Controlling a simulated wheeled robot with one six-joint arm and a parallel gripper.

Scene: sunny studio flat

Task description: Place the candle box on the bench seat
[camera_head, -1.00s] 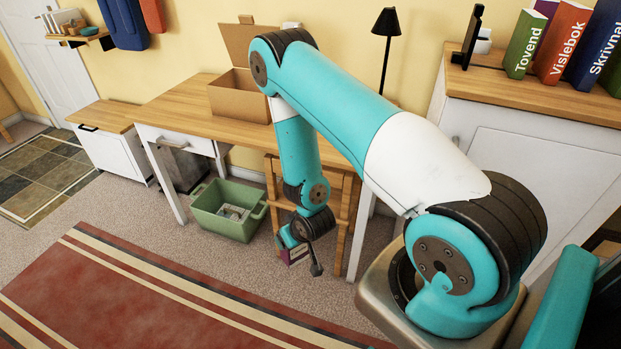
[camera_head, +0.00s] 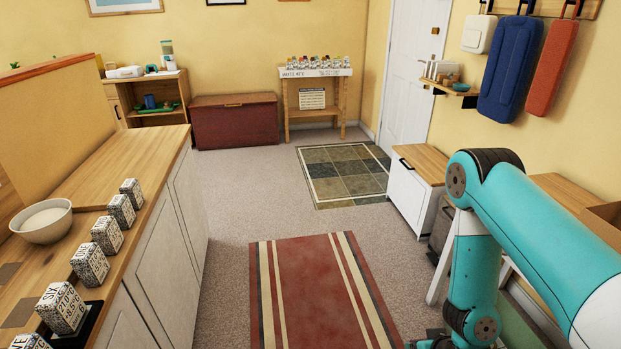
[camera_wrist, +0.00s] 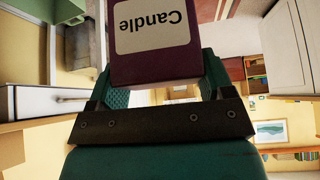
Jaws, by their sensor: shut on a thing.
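The candle box (camera_wrist: 150,62) is dark purple-red with a cream label reading "Candle", upside down in the wrist view. My gripper (camera_wrist: 160,84) is shut on it, with a green finger on each side. In the head view the gripper is at or below the bottom edge, and the box is not visible there. A low white bench with a wooden seat (camera_head: 425,162) stands against the right wall beside the door. Its top looks bare. My arm stands nearer to the camera than the bench, to its right in the picture.
A striped red rug (camera_head: 318,290) lies ahead, with free carpet beyond it. A long counter (camera_head: 120,190) with several patterned boxes and a bowl (camera_head: 42,222) runs along the left. A small shelf (camera_head: 452,88) and hanging bags are above the bench. A dark red chest (camera_head: 235,120) stands far back.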

